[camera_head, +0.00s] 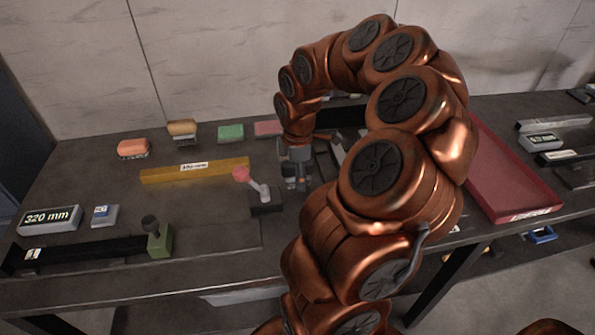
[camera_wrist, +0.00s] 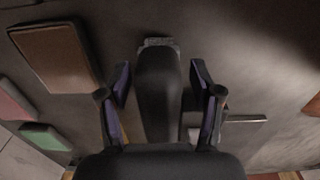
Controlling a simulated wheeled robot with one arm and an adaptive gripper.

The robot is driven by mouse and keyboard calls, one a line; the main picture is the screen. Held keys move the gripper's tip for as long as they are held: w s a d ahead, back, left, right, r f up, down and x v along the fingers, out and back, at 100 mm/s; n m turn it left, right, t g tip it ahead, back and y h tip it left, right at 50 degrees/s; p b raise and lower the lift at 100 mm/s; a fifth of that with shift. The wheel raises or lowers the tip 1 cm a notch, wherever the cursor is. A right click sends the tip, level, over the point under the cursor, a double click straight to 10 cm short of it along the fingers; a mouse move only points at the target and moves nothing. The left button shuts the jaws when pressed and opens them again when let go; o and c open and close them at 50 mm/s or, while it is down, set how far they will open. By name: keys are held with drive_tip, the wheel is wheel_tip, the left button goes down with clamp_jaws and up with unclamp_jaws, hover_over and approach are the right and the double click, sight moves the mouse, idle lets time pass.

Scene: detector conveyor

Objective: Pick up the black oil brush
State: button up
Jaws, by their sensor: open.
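In the wrist view, a long black piece with a grey strip at its far end, which looks like the black oil brush (camera_wrist: 158,58), lies between the fingers of my gripper (camera_wrist: 160,84). The fingers are apart, one on each side of it, and I see a gap on both sides. The near end of the brush merges with the dark gripper body. In the head view, my gripper (camera_head: 296,185) points down over the table, just right of a red-knobbed lever. I cannot make out the brush there; my gripper and arm cover that area.
The red-knobbed lever (camera_head: 241,174) stands close left of my gripper. A yellow bar (camera_head: 215,172) lies farther left. Several small blocks, including a green one (camera_head: 230,133), line the back. A red tray (camera_head: 505,178) is at the right. The table's front left holds a black bar (camera_head: 95,252).

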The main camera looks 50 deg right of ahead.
clamp_jaws()
idle(0.4)
drive_tip(key=shift+r, duration=0.1)
drive_tip(key=shift+r+b, duration=0.4)
drive_tip(key=shift+r, duration=1.15)
drive_tip(key=s+a+b, duration=0.1)
drive_tip(key=s+a, duration=0.2)
drive_tip(key=a, duration=0.1)
drive_tip(key=s+a+r, duration=0.1)
drive_tip(key=s+a, duration=0.2)
drive_tip(key=a, duration=0.1)
drive_tip(key=s+a+b, duration=0.1)
drive_tip(key=s+a, duration=0.2)
drive_tip(key=a, duration=0.1)
drive_tip(key=shift+s+a+r+b, duration=0.3)
drive_tip(key=shift+a+r+b, duration=0.05)
drive_tip(key=shift+a, duration=0.05)
drive_tip(key=c, duration=0.7)
unclamp_jaws()
drive_tip(key=shift+c, duration=0.2)
drive_tip(key=c, duration=0.4)
